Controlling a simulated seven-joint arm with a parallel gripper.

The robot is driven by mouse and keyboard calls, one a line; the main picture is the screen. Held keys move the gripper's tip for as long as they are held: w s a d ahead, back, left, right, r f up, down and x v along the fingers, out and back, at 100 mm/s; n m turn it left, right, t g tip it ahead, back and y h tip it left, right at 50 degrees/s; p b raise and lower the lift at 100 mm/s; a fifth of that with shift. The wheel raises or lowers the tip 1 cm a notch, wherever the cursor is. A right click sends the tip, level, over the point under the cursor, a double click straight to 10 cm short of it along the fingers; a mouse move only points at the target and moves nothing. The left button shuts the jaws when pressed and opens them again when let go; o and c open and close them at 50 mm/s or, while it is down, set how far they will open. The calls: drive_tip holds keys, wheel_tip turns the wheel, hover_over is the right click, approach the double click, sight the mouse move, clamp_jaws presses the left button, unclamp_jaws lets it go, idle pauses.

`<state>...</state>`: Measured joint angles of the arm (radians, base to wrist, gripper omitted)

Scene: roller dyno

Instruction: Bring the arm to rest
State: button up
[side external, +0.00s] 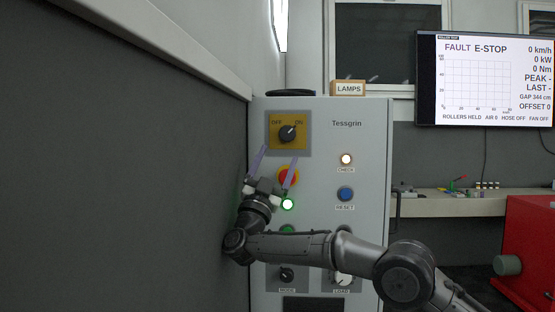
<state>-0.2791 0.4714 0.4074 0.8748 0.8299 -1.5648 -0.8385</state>
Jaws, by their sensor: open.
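My gripper (274,165) is in front of the left side of the grey Tessgrin control cabinet (363,160). Its two purple fingers are spread apart and point up, with nothing seen between them. The fingertips are just below the yellow plate with the OFF/ON rotary switch (287,133). The right finger overlaps the red emergency stop button (288,176) in the picture; I cannot tell whether they touch. My arm reaches in from the lower right and hides part of the lower panel.
A lit green ring lamp (288,204), a blue RESET button (345,194) and a lit CHECK lamp (346,159) are on the panel. A dark wall (120,190) stands close on the left. A screen (486,80) reads "FAULT E-STOP". A red machine (528,245) stands at right.

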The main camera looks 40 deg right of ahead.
drive_tip(key=shift+d, duration=0.1)
drive_tip(key=s+d+r+n+t+y, duration=0.3)
drive_tip(key=s+r+n+t+y, duration=0.15)
drive_tip(key=s+r, duration=0.4)
drive_tip(key=s+d+r+n+t+y, duration=0.35)
drive_tip(key=s+r+t, duration=0.25)
drive_tip(key=s+r, duration=0.3)
drive_tip(key=s+a+f+n+g+y, duration=0.25)
drive_tip(key=f+n+y, duration=0.2)
drive_tip(key=f, duration=0.45)
drive_tip(key=s+a+f+n+g+y, duration=0.2)
drive_tip(key=s+a+f+n+y, duration=0.15)
drive_tip(key=f+y, duration=0.35)
drive_tip(key=s+a+f+n+g+y, duration=0.2)
drive_tip(key=s+f+n+y, duration=0.25)
drive_tip(key=f, duration=0.55)
drive_tip(key=s+f+m+g, duration=0.1)
drive_tip(key=s+f+g, duration=0.4)
drive_tip(key=f, duration=0.6)
drive_tip(key=s+d+f+m+g, duration=0.1)
drive_tip(key=s+f+g, duration=0.4)
drive_tip(key=s+f, duration=0.4)
wheel_tip(320, 180, down, 3)
drive_tip(key=shift+s+r, duration=0.2)
